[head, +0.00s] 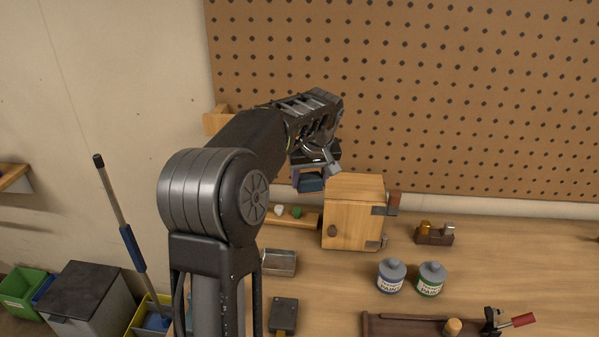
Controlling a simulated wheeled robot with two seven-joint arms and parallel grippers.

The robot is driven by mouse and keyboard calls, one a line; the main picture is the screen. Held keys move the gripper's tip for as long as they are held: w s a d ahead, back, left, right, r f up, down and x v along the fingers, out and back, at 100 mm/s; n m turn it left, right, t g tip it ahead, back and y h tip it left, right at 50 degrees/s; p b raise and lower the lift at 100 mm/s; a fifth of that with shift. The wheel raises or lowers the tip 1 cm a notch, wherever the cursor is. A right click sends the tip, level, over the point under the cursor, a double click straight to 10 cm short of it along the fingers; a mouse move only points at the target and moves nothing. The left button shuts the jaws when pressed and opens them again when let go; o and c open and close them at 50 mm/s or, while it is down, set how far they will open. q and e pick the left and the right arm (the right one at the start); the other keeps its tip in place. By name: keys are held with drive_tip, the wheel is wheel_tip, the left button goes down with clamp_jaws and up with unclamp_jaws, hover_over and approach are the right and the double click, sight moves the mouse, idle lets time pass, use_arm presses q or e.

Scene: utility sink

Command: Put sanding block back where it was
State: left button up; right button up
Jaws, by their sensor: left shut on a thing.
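My left gripper (318,165) is above the bench, just left of the upper part of a small wooden cabinet. It is shut on a dark blue block (311,184), which appears to be the sanding block. The block hangs above the back of the bench, apart from its surface; my gripper hides its upper part. The wooden cabinet (352,230) has a round knob on its front and dark hinges at its right side. My right gripper is not in view.
A low wooden rack (307,219) with small white and green items is left of the cabinet. A metal tray (279,262) and a dark tool (284,315) lie nearer. Two paint cans (391,276) and a bottle holder (434,238) stand right. A pegboard (450,100) rises behind.

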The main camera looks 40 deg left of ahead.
use_arm(q)
drive_tip(key=d+f+m+h+b, duration=0.1)
drive_tip(key=d+f+m, duration=0.2)
drive_tip(key=d, duration=0.7)
drive_tip(key=d+f+m+t+h+b, duration=0.1)
drive_tip(key=d+f+m, duration=0.3)
drive_tip(key=d+f, duration=0.4)
drive_tip(key=d+f+m+h+b, duration=0.1)
drive_tip(key=d+f, duration=0.5)
drive_tip(key=d, duration=0.6)
drive_tip(key=shift+d+f+m+t+h+b, duration=0.1)
drive_tip(key=shift+m+t+h+b, duration=0.4)
drive_tip(key=shift+m, duration=0.9)
drive_tip(key=shift+s+d, duration=0.15)
drive_tip(key=shift+d, duration=0.05)
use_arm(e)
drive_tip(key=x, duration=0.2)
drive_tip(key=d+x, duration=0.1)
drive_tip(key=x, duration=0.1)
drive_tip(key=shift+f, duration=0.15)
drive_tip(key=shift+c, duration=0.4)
